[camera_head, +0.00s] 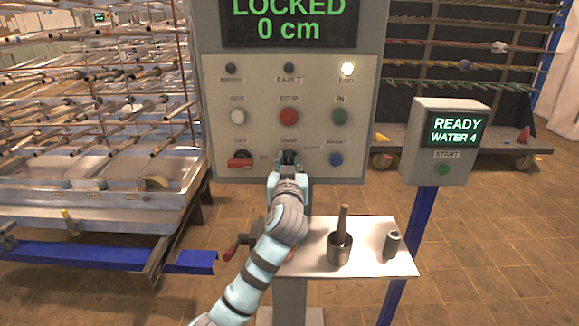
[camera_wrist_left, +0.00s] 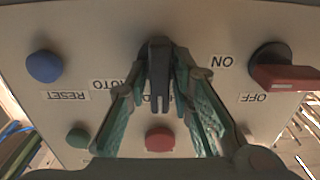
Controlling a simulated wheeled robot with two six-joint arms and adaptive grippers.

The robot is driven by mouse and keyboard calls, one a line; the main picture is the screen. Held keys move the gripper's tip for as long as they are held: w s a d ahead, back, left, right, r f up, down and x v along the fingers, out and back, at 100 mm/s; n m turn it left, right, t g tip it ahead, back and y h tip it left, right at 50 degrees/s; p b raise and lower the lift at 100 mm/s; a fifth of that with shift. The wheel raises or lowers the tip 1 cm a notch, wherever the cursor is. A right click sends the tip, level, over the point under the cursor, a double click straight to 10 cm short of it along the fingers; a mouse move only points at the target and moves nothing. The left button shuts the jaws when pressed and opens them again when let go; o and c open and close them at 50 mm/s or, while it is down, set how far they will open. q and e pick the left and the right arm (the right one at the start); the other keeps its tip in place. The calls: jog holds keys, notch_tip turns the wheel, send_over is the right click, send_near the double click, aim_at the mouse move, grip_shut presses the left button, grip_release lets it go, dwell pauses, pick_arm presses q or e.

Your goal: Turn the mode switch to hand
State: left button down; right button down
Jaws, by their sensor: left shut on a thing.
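The mode switch (camera_wrist_left: 160,88) is a black knob on the panel, with its long bar pointing down in the upside-down left wrist view. My left gripper (camera_head: 288,166) is at the lower middle of the control panel (camera_head: 362,110) and hides most of the switch in the head view. In the left wrist view the left gripper (camera_wrist_left: 163,64) has its two fingers on either side of the knob, shut on it. An AUTO label shows beside one finger; the label by the bar is partly covered, and no HAND label can be read. My right gripper is not in view.
A red rotary switch (camera_head: 240,160) sits left of the gripper and a blue button (camera_head: 336,159) right of it. A red button (camera_head: 289,116) is above. Below, a small table (camera_head: 376,263) holds a cup with a stick and a metal cylinder. The display (camera_head: 290,22) reads LOCKED 0 cm.

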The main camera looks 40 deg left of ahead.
pick_arm(q)
jog(key=shift+f, duration=0.15)
jog(key=c, duration=1.6)
grip_release()
jog(key=v, duration=1.2)
